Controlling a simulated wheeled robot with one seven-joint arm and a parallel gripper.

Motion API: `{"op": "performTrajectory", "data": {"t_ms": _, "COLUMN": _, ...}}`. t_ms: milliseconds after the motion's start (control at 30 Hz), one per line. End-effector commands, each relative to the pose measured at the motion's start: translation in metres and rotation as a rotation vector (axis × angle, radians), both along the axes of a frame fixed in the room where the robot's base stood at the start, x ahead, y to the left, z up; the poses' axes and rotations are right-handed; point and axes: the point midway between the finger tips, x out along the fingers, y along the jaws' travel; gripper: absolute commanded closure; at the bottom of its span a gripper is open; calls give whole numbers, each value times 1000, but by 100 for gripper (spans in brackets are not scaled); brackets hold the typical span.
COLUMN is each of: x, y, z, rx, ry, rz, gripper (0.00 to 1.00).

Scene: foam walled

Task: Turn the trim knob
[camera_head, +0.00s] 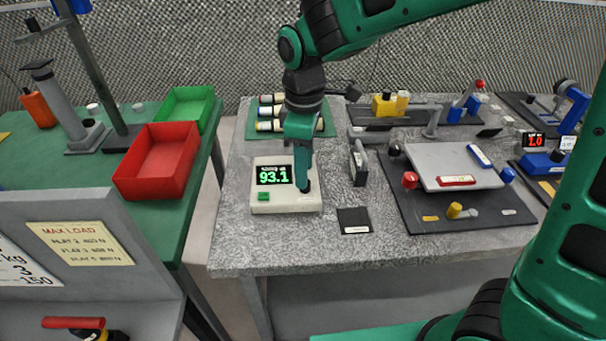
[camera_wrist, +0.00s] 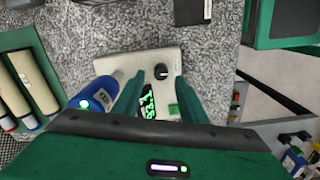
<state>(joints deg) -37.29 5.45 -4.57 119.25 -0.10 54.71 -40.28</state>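The trim knob (camera_wrist: 161,71) is a small black knob with a pale mark, on a cream instrument box (camera_wrist: 112,66). The box (camera_head: 286,207) stands near the left front of the grey speckled table in the head view. Its display (camera_head: 273,174) reads 93.1 in green, with a green button (camera_head: 264,196) below. My gripper (camera_head: 304,184) points down over the box's right part, and its fingers largely hide the knob there. In the wrist view my gripper (camera_wrist: 158,80) is open, its two green fingers apart on either side of the knob. Whether they touch it I cannot tell.
Several bottles lie on a green mat (camera_head: 325,128) behind the box. A grey upright piece (camera_head: 358,163) and a black square plate (camera_head: 353,221) are to its right. A dark mat (camera_head: 405,222) with a grey panel lies farther right. A red bin (camera_head: 158,165) is on the left table.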

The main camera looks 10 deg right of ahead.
Motion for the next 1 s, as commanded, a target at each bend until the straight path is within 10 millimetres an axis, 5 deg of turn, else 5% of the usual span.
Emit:
{"op": "performTrajectory", "data": {"t_ms": 200, "x": 0, "y": 0, "z": -23, "rx": -1, "ry": 1, "rz": -1, "gripper": 62}}
{"op": "performTrajectory", "data": {"t_ms": 567, "x": 0, "y": 0, "z": -29, "rx": 0, "ry": 0, "rz": -1, "gripper": 62}}
{"op": "performTrajectory", "data": {"t_ms": 767, "x": 0, "y": -1, "z": -29, "rx": 0, "ry": -1, "rz": -2, "gripper": 100}}
{"op": "performTrajectory", "data": {"t_ms": 1000, "x": 1, "y": -1, "z": -28, "rx": 0, "ry": -2, "rz": -12, "gripper": 100}}
